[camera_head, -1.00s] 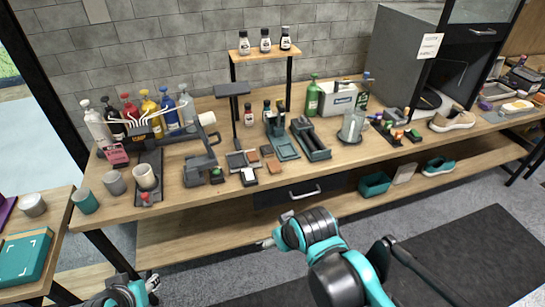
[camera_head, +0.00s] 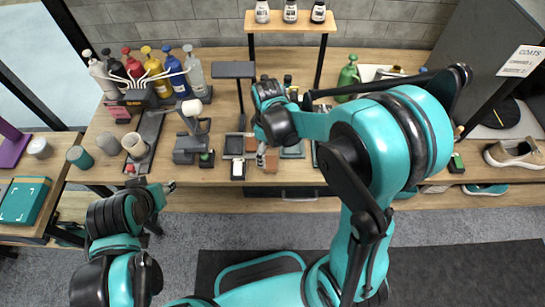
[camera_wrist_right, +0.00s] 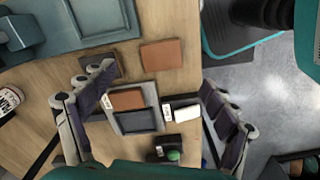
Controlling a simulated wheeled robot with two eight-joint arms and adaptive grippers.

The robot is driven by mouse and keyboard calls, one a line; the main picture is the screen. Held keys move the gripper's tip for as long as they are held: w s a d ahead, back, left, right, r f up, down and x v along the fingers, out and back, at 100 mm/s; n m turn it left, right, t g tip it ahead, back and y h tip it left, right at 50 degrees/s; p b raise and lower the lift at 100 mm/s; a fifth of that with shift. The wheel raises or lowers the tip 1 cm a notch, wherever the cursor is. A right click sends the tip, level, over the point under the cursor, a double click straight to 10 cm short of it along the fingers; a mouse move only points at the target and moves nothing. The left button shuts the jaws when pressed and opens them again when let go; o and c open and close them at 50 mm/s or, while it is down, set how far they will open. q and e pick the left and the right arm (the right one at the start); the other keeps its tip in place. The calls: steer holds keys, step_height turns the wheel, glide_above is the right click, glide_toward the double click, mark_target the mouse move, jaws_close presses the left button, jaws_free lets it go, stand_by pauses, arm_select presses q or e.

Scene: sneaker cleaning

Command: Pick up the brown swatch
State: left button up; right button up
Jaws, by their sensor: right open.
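In the right wrist view, a brown swatch (camera_wrist_right: 161,55) lies flat on the wooden bench; it also shows in the head view (camera_head: 271,164).
A white-and-black block (camera_head: 238,170) and a green-and-black block (camera_head: 207,158) sit near the front edge. Coloured bottles (camera_head: 148,72), a beige cup (camera_head: 134,145) and a raised shelf (camera_head: 290,24) stand around. A sneaker (camera_head: 515,153) is at far right.

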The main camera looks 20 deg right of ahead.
mark_target(270, 162)
steer(key=shift+f, duration=0.55)
steer(key=f+b, duration=0.1)
steer(key=f, duration=0.1)
steer(key=f+b, duration=0.1)
steer(key=f, duration=0.2)
steer(key=shift+s+d, duration=0.15)
steer(key=shift+s, duration=0.05)
steer(key=shift+r, duration=0.1)
steer(key=c, duration=1)
